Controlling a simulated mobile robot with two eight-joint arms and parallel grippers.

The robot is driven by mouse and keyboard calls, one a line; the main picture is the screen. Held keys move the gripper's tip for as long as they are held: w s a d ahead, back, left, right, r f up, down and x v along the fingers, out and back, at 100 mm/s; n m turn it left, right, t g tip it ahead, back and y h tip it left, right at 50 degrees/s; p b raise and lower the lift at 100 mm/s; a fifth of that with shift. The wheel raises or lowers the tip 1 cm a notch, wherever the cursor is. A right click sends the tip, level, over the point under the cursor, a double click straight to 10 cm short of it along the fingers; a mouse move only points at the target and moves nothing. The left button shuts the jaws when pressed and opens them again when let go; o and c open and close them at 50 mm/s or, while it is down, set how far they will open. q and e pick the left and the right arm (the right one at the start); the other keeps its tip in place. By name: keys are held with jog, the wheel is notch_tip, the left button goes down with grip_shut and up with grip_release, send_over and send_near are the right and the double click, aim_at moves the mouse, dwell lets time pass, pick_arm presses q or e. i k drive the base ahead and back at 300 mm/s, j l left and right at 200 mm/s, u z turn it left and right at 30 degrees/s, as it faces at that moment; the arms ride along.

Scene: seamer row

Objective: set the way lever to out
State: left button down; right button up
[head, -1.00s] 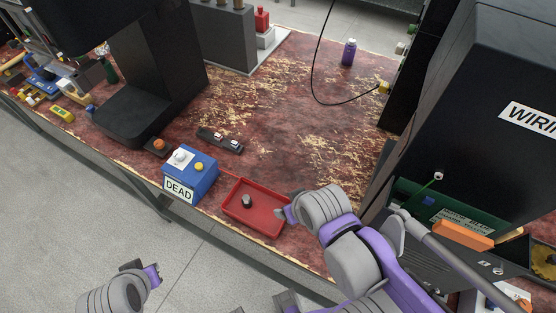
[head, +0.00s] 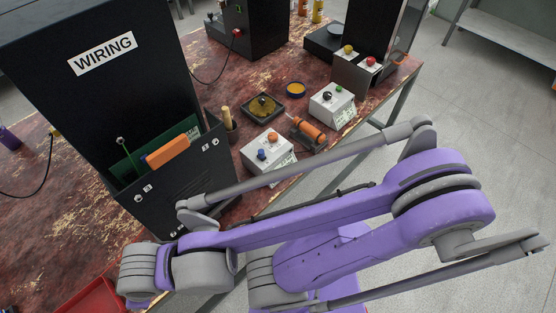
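No lever marked "way" can be picked out, and the small labels are unreadable. My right arm crosses the foreground to the lower left. My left gripper is out of view.
A green board and an orange block (head: 167,152) sit in the cabinet's front pocket. A red tray (head: 92,298) shows at the bottom left. Open floor lies right.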

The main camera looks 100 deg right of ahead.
aim_at(262, 155)
jog(key=z, duration=3.25)
jog(key=i+l, duration=0.3)
jog(key=l, duration=0.15)
jog(key=i+l+z, duration=0.15)
jog(key=i+l, duration=0.15)
jog(key=l, duration=0.2)
